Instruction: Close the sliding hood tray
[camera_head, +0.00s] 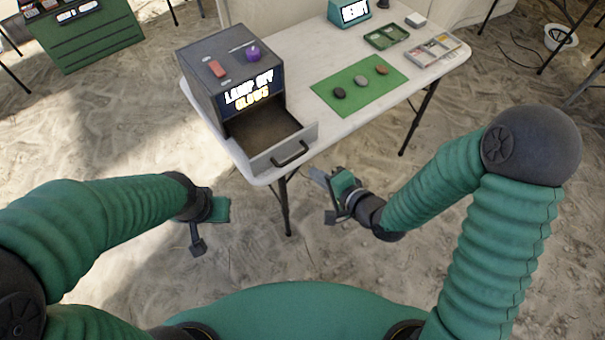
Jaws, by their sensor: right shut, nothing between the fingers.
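A grey hood box (208,88) with a lit sign (248,93) stands at the left end of the white table. Its sliding tray (262,135) is pulled out at the front and looks empty, with a dark handle (291,154) on its front face. My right gripper (325,198) is below and to the right of the handle, in front of the table edge, apart from the tray and shut on nothing. My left gripper (201,236) hangs to the left, in front of the table and away from the tray; its finger gap is hard to make out.
On the table, a green mat (345,76) holds several stones. A sectioned tray (435,50), a small green tray (386,36) and a lit display (350,11) stand behind. A table leg (284,205) stands between my grippers. A green crate (85,40) is far left.

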